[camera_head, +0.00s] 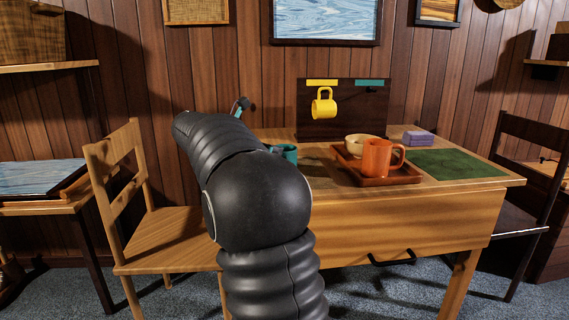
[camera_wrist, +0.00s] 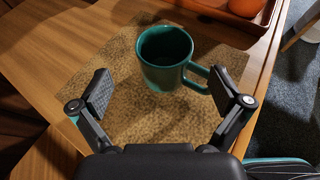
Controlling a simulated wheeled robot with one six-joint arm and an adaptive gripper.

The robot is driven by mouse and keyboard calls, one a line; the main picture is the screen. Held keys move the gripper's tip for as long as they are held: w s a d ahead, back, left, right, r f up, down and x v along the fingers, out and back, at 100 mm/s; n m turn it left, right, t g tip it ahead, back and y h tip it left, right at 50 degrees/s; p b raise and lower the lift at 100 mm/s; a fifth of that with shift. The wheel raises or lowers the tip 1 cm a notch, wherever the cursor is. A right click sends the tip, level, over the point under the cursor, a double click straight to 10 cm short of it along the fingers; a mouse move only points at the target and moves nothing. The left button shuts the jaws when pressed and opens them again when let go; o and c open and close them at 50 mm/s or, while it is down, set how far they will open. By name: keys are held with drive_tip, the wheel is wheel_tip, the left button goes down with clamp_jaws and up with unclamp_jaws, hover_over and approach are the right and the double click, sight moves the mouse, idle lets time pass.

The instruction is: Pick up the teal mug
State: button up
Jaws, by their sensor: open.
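The teal mug (camera_wrist: 163,77) stands upright on a brown mat (camera_wrist: 129,122) in the wrist view, its handle toward the right. My gripper (camera_wrist: 166,88) is open, with one pad to the left of the mug and the other to the right, close to the handle. Whether any pad touches the mug cannot be told. In the head view only part of the teal mug (camera_head: 288,153) shows behind my arm. There, most of my gripper is hidden by the arm.
An orange mug (camera_head: 377,157) and a cream bowl (camera_head: 353,149) sit on a red-brown tray (camera_head: 405,178). A yellow mug (camera_head: 323,105) hangs on a dark rack board (camera_head: 345,126). A green mat (camera_head: 455,164) and a purple block (camera_head: 418,138) lie to the right. Wooden chairs flank the table.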

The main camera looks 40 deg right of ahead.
drive_tip(key=shift+s+b+x, duration=0.1)
drive_tip(key=shift+b+x, duration=0.1)
drive_tip(key=shift+x, duration=1.4)
drive_tip(key=shift+s+b+x, duration=0.15)
drive_tip(key=shift+x, duration=1.45)
drive_tip(key=shift+r, duration=0.15)
drive_tip(key=c, duration=1.3)
